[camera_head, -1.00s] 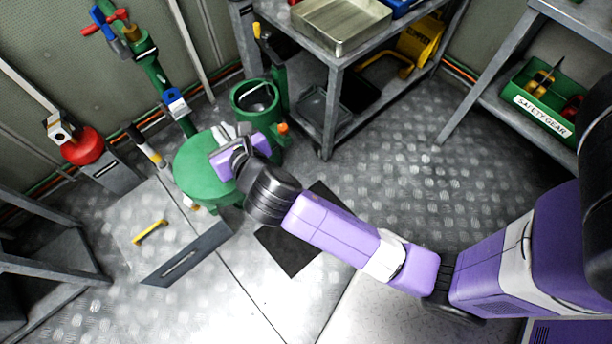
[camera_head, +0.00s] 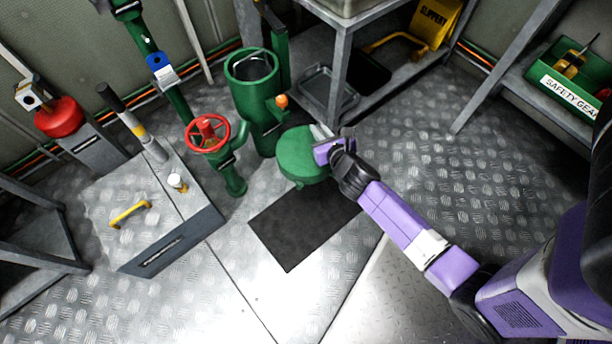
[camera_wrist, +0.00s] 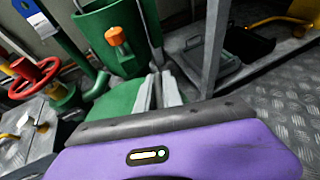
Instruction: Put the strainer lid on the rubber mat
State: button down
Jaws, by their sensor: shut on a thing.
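The strainer lid is a round green disc (camera_head: 302,158), held in the air to the right of the green strainer body. My gripper (camera_head: 323,136) is shut on the lid near its upper right edge. In the wrist view the gripper fingers (camera_wrist: 157,92) close over the green lid (camera_wrist: 112,98), which is partly hidden by my wrist. The black rubber mat (camera_head: 300,232) lies flat on the floor, below the lid in the head picture. Its upper right part is close to the lid and my arm. How high the lid is above the floor I cannot tell.
The open green strainer body (camera_head: 252,88) stands left of the lid, with an orange knob (camera_head: 281,101). A red handwheel valve (camera_head: 207,133) stands further left. A grey floor plate with a yellow handle (camera_head: 129,213) lies at left. A metal shelf (camera_head: 337,75) stands behind.

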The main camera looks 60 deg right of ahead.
jog(key=f, duration=0.2)
jog(key=s+f, duration=0.1)
jog(key=shift+a+f+n+t+y+b, duration=0.2)
jog(key=shift+f+n+t+y+b, duration=0.1)
jog(key=shift+n+b, duration=0.1)
jog(key=shift+s+a+f+n+t+y+b, duration=0.7)
jog(key=shift+a+f+n+y, duration=0.65)
jog(key=shift+a+f, duration=1.95)
notch_tip(320, 180, down, 20)
jog(key=b, duration=1.3)
jog(key=shift+d+f, duration=0.2)
jog(key=shift+f, duration=0.1)
jog(key=c, duration=1.9)
grip_release()
jog(key=shift+s+f+y, duration=0.1)
jog(key=shift+f+y, duration=0.1)
jog(key=shift+y, duration=0.05)
jog(key=o, duration=0.4)
